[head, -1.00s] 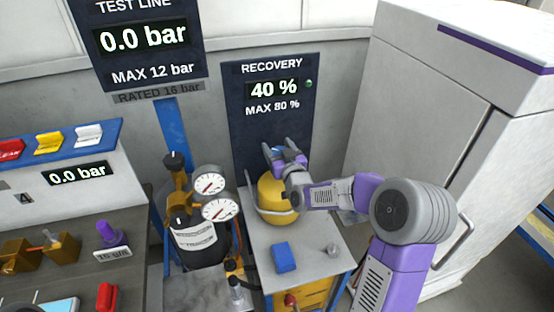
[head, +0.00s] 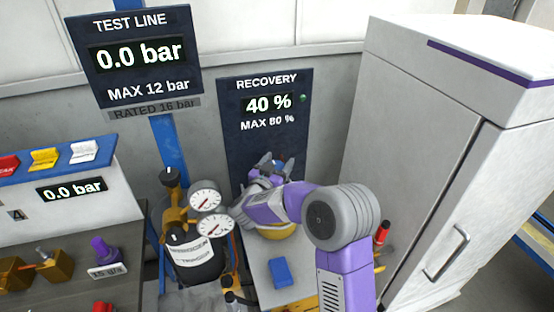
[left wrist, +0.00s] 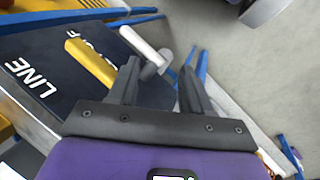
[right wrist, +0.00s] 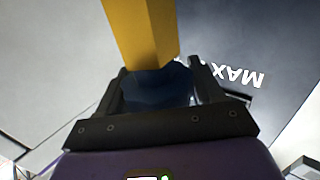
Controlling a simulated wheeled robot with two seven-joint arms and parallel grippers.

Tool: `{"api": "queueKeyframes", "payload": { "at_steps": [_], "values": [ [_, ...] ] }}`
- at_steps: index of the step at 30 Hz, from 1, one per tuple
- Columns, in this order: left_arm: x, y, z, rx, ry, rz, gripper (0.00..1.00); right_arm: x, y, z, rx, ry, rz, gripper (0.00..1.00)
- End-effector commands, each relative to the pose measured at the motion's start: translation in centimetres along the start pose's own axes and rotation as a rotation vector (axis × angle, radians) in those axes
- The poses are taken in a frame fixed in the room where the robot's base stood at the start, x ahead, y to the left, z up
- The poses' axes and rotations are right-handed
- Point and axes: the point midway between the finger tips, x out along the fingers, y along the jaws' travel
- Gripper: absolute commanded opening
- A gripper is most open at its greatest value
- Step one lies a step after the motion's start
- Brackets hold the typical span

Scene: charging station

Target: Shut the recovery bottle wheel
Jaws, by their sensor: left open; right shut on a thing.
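The yellow recovery bottle (head: 278,232) stands on the small grey cart below the RECOVERY panel, mostly hidden behind my right arm. Its blue wheel (right wrist: 158,88) sits between the fingers of my right gripper (right wrist: 160,92), which is shut on it. In the head view the right gripper (head: 268,166) is at the top of the bottle, and the wheel is largely covered. My left gripper (left wrist: 150,85) is out of the head view. In the left wrist view it is open, its fingers near a white lever (left wrist: 143,45).
The RECOVERY panel (head: 267,120) reads 40 %, MAX 80 %. A blue block (head: 279,272) lies on the cart top. Two gauges (head: 205,199) and a dark cylinder stand left of the bottle. A tall white cabinet (head: 430,130) stands to the right.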

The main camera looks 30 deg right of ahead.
Motion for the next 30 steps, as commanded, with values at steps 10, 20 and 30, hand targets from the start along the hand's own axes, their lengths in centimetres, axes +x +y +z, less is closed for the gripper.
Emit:
{"api": "queueKeyframes", "payload": {
  "at_steps": [10, 20, 30],
  "values": [
    [-0.72, 0.26, 0.04, 0.0, 0.0, 0.0, 0.49, 0.04, 0.11, -0.24, 0.004, 0.005, 0.092, 0.36],
    [-0.72, 0.27, 0.04, 0.0, 0.0, 0.0, 0.49, 0.08, 0.19, -0.28, 0.006, 0.007, 0.101, 0.36],
    [-0.72, 0.27, 0.04, 0.0, 0.0, 0.0, 0.49, 0.07, 0.19, -0.18, 0.004, 0.005, 0.099, 0.87]
  ]
}}
